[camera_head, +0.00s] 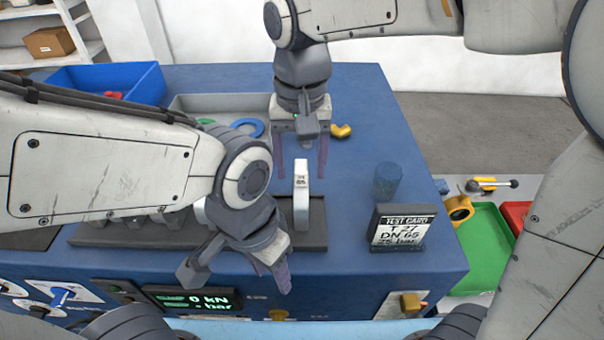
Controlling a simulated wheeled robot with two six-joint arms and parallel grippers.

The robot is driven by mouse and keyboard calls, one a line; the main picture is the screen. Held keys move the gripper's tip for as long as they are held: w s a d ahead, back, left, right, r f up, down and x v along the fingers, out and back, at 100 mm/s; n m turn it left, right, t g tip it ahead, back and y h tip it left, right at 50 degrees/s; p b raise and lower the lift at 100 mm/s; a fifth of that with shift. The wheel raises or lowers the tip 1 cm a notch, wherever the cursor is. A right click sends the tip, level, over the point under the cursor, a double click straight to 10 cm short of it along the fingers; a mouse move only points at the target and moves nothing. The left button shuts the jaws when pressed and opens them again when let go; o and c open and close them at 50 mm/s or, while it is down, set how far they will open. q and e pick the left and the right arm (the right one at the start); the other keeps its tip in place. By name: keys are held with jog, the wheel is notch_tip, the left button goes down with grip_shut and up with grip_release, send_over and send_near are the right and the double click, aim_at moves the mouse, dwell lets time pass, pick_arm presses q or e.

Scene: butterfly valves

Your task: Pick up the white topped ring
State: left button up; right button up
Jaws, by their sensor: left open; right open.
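A narrow white upright piece (301,195) with small dark marking stands in the dark rack (314,224) on the blue bench. It looks like a ring seen edge-on; I cannot see its opening. My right gripper (301,172) points down from the back, open, its two purple fingers apart. In the picture its fingertips sit just above and to either side of the white piece's top; contact is not visible. My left gripper (274,277) is open and empty at the bench's front edge, lower left of the white piece. My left arm hides much of the rack's left part.
A grey tray (187,103) holds a blue ring (247,127) and a green piece. A blue bin (142,80) stands at back left. A yellow elbow (341,131), a blue cylinder (387,182) and a test card (400,229) are to the right. Green bin (485,250) lies beyond.

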notch_tip(320, 180, down, 2)
jog(key=shift+f, duration=0.1)
grip_shut()
dwell(1.5)
